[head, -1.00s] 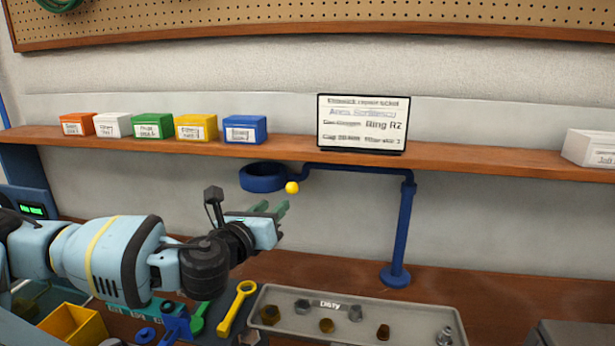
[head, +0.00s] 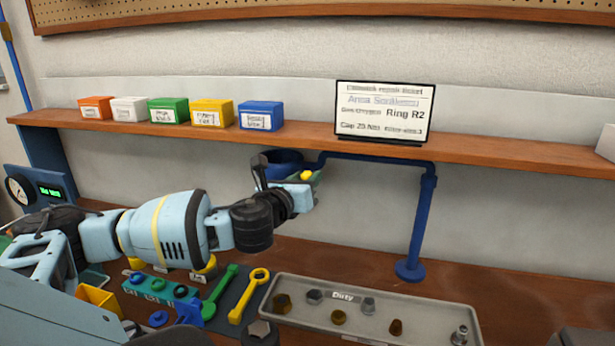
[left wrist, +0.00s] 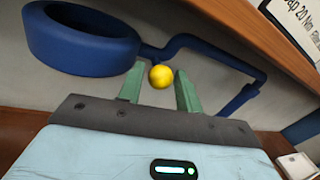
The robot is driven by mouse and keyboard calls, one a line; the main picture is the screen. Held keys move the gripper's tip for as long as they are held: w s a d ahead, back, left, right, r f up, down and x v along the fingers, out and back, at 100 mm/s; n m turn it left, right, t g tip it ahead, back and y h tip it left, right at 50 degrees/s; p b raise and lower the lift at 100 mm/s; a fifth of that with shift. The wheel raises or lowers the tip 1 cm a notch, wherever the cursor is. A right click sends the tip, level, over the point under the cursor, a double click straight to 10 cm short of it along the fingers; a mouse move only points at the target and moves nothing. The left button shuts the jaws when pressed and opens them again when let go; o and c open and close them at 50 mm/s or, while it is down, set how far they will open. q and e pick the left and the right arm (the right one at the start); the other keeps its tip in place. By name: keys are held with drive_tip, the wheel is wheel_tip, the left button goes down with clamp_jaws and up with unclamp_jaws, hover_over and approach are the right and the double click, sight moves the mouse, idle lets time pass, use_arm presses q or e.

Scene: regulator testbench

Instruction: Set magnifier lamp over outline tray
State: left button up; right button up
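The magnifier lamp has a blue ring head (head: 284,160) under the shelf, a blue arm and an upright blue post (head: 421,225). A yellow ball knob (left wrist: 161,76) hangs by the ring; it also shows in the head view (head: 306,176). My left gripper (left wrist: 160,84) is open, its two green fingers on either side of the knob with no clear contact. In the head view my left gripper (head: 312,180) partly hides the ring. A grey tray marked "Dirty" (head: 385,328) holds several fittings; I cannot tell which thing is the outline tray. My right gripper is not in view.
A wooden shelf (head: 310,142) runs above the lamp, with several coloured boxes and a ticket display (head: 384,112). Green and yellow wrenches (head: 248,296) lie on a dark mat below my arm.

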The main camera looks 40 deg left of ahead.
use_arm(q)
drive_tip(key=shift+x, duration=0.8)
clamp_jaws()
